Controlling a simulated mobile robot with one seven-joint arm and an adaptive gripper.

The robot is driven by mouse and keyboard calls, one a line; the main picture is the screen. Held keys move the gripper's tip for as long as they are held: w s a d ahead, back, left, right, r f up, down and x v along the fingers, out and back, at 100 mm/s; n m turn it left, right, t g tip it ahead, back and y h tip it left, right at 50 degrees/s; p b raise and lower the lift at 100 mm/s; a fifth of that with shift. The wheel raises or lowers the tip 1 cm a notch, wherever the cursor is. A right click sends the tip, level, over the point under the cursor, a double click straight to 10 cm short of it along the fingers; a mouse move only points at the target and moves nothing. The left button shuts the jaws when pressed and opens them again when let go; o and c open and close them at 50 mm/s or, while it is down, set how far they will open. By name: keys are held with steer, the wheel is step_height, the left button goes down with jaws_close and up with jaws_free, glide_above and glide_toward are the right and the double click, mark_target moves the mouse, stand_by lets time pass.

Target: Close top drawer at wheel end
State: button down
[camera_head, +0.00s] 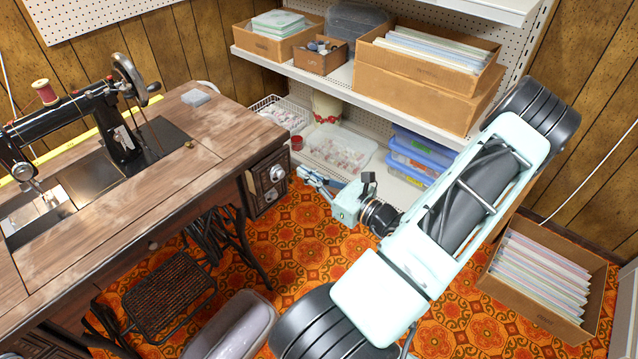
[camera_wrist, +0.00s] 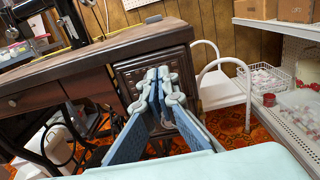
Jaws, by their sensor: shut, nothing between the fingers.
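The treadle sewing table (camera_head: 100,215) stands at left, with the machine's handwheel (camera_head: 130,78) near its right end. Below that end is a dark carved drawer front (camera_head: 268,172) with a round silver knob; it also shows in the wrist view (camera_wrist: 128,78), partly hidden behind my fingers. My gripper (camera_head: 303,173) is shut and empty, just right of the drawer front in the head view. In the wrist view my gripper (camera_wrist: 158,76) points at the drawer front; whether it touches is unclear.
A white step stool (camera_wrist: 222,92) stands right of the drawers. Shelves with a clear bin (camera_head: 340,148) and cardboard boxes (camera_head: 425,90) stand behind my arm. A box of patterns (camera_head: 540,275) sits on the floor at right.

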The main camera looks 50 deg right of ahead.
mark_target(278, 156)
steer(key=w, duration=0.2)
steer(key=w+b, duration=0.1)
steer(key=w, duration=0.3)
steer(key=shift+w+a+f, duration=0.1)
steer(key=shift+w+a, duration=0.15)
steer(key=shift+a, duration=0.05)
steer(key=shift+w, duration=0.25)
steer(key=shift+w+a, duration=0.2)
steer(key=shift+w, duration=2.25)
